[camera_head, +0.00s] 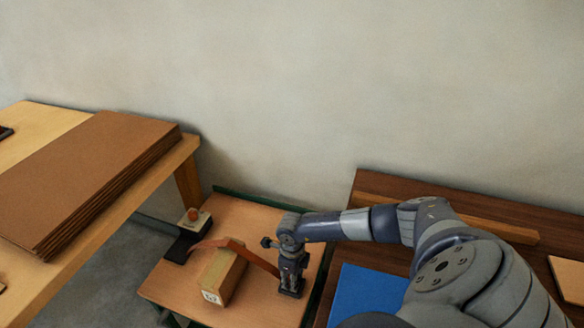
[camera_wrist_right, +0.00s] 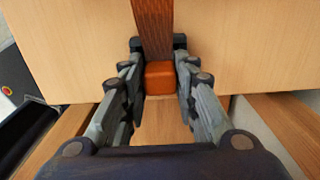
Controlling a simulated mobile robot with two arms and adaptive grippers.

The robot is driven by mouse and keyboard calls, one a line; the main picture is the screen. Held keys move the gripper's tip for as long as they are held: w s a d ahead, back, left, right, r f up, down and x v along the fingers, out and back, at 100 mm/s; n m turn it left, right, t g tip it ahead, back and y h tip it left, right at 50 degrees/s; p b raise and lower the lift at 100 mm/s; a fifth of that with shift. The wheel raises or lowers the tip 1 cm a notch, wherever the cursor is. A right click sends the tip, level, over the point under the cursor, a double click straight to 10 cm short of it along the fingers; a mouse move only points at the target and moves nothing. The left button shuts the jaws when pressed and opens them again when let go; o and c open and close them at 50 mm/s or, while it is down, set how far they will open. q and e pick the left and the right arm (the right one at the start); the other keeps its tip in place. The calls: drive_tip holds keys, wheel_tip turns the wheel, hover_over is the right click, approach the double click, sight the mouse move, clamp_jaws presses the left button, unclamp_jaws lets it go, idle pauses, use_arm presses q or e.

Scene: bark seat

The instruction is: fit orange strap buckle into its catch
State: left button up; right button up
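The orange strap (camera_head: 262,262) runs from the left side of the small table up over a light wooden block (camera_head: 222,275) and down to my right gripper (camera_head: 290,290). In the right wrist view, the strap (camera_wrist_right: 153,28) ends in an orange buckle (camera_wrist_right: 160,78). My right gripper (camera_wrist_right: 160,60) has its fingers on both sides of the buckle and appears shut on it. In the head view the gripper hides the buckle, low beside the block's right side. I cannot clearly identify the catch. My left gripper is not in view.
A pale box with an orange-red knob (camera_head: 193,218) and a dark flat piece (camera_head: 181,247) sit at the small table's (camera_head: 165,285) left edge. A table with stacked brown boards (camera_head: 90,175) stands left. A dark wooden table with a blue sheet (camera_head: 360,293) stands right.

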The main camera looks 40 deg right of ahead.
drive_tip(key=shift+o, duration=1.3)
drive_tip(key=shift+r, duration=0.1)
drive_tip(key=shift+r+p, duration=0.25)
drive_tip(key=shift+p, duration=0.05)
wheel_tip(320, 180, up, 12)
drive_tip(key=b, duration=0.1)
